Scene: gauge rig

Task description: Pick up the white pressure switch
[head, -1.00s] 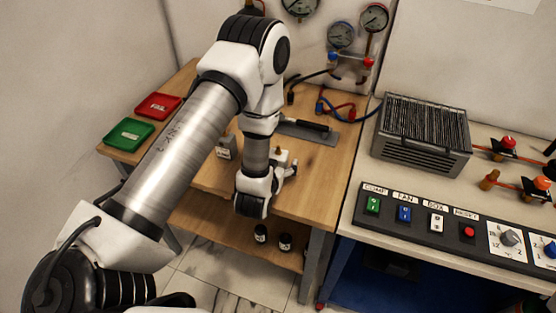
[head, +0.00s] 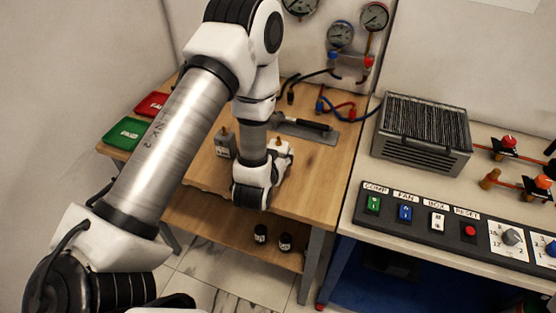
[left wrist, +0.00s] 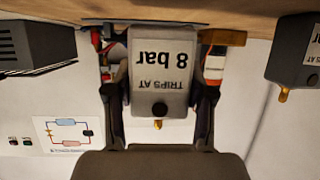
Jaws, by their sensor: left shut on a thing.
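The white pressure switch (left wrist: 160,50) carries a label reading "TRIPS AT 8 bar", upside down in the left wrist view, with a dark round spot and a small brass tip. My left gripper (left wrist: 160,70) is shut on it, with one finger on each side. In the head view my left gripper (head: 278,155) is low over the front of the wooden table, and the wrist hides much of the switch. I cannot tell whether the switch's base touches the table. My right gripper is not in view.
A grey switch (head: 225,143) with a brass fitting stands left of the gripper; it also shows in the left wrist view (left wrist: 297,55). A dark-handled tool on a grey plate (head: 325,133) lies behind. Green (head: 128,133) and red (head: 152,104) trays sit left. A control panel (head: 450,225) is right.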

